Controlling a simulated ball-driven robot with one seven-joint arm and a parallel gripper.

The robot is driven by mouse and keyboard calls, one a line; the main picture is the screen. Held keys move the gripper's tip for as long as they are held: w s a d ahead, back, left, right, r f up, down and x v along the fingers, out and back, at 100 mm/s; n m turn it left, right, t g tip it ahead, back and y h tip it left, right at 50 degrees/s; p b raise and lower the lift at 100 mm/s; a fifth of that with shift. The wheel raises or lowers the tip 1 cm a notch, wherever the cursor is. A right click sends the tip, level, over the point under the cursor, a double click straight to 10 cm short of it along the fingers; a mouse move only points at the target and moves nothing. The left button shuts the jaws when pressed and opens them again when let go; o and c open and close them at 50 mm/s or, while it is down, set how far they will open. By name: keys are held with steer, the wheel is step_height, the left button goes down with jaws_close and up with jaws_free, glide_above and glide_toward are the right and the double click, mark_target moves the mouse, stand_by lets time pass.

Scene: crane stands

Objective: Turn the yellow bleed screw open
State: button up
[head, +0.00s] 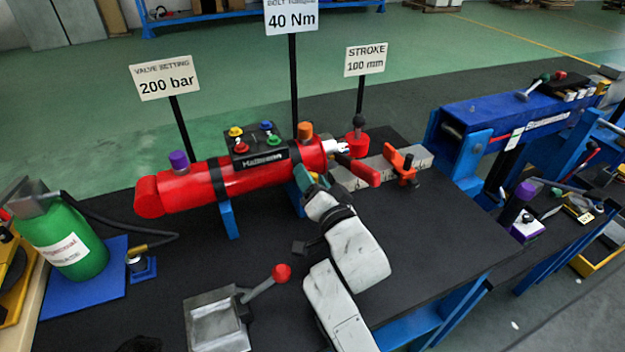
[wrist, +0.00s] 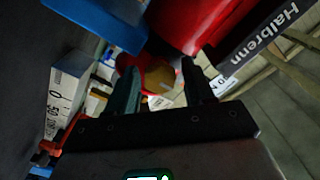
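A yellow knob (head: 235,131) sits at the back left of a black block (head: 258,157) on top of the red cylinder (head: 190,188). Blue, green and red knobs share the block. I cannot tell for sure whether the yellow knob is the bleed screw. My gripper (head: 312,184) is in front of the cylinder's right part, partly hidden by my wrist. In the wrist view my gripper (wrist: 162,82) has its two fingers apart. A brownish-yellow round thing (wrist: 158,76) shows between or beyond them, below the red cylinder (wrist: 195,22); contact is unclear.
Blue stands (head: 229,219) hold the cylinder, with purple (head: 178,161) and orange (head: 305,130) caps on top. A green bottle (head: 70,245) is at left, sign posts behind.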

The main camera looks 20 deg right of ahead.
steer(key=c, duration=0.9)
steer(key=shift+n, duration=0.3)
steer(key=n, duration=0.4)
steer(key=n+p, duration=0.1)
steer(key=n, duration=0.4)
steer(key=shift+n, duration=0.4)
steer(key=n+p, duration=0.2)
steer(key=n, duration=0.3)
steer(key=shift+n, duration=0.3)
steer(key=n+p, duration=0.1)
steer(key=n, duration=0.4)
steer(key=shift+a, duration=0.15)
steer(key=shift+n, duration=0.3)
